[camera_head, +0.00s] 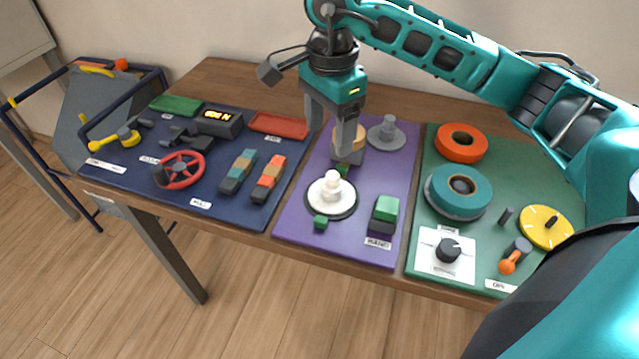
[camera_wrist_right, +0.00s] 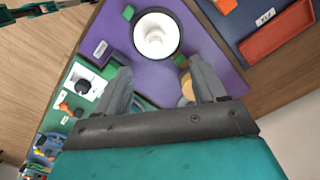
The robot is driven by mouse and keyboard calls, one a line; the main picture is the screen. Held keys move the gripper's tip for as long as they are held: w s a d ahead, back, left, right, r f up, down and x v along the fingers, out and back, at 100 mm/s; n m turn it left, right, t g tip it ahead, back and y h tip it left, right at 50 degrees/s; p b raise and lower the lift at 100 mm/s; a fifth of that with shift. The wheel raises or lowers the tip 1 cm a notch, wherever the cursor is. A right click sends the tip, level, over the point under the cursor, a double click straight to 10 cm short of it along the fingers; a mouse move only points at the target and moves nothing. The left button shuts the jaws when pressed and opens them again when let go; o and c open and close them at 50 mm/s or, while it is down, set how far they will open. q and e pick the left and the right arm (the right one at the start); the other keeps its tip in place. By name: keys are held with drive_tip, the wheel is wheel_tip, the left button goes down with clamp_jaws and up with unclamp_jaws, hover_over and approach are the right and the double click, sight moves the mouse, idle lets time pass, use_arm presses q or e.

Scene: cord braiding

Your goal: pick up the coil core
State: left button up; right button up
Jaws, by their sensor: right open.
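My right gripper (camera_head: 330,136) hangs pointing down over the purple mat, open, with nothing between its fingers. In the right wrist view its two grey fingers (camera_wrist_right: 160,78) are spread apart. No part is labelled as the coil core. A tan round piece on a dark base (camera_head: 357,142) stands behind one finger, partly hidden; its tan top also shows beside a finger in the wrist view (camera_wrist_right: 186,88). A grey stepped spool-like piece (camera_head: 386,133) stands to its right. A white knobbed disc with a black rim (camera_head: 331,195) lies nearer the front. My left gripper is not in view.
The purple mat (camera_head: 300,222) holds a green and black block (camera_head: 384,214). A blue mat (camera_head: 225,192) at left carries a red handwheel (camera_head: 180,170) and trays. A green mat (camera_head: 421,245) at right carries orange (camera_head: 461,143) and teal (camera_head: 458,192) rings and a dial.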

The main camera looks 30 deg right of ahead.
sight(334, 174)
drive_tip(key=f, duration=0.7)
drive_tip(key=shift+s+d+f, duration=0.1)
drive_tip(key=shift+d+f, duration=0.05)
drive_tip(key=shift+d, duration=0.05)
drive_tip(key=shift+s+d+f, duration=0.1)
drive_tip(key=shift+s+f, duration=0.05)
drive_tip(key=shift+f, duration=1.25)
drive_tip(key=shift+s+d+f, duration=0.1)
drive_tip(key=shift+f, duration=1.25)
drive_tip(key=c, duration=1.1)
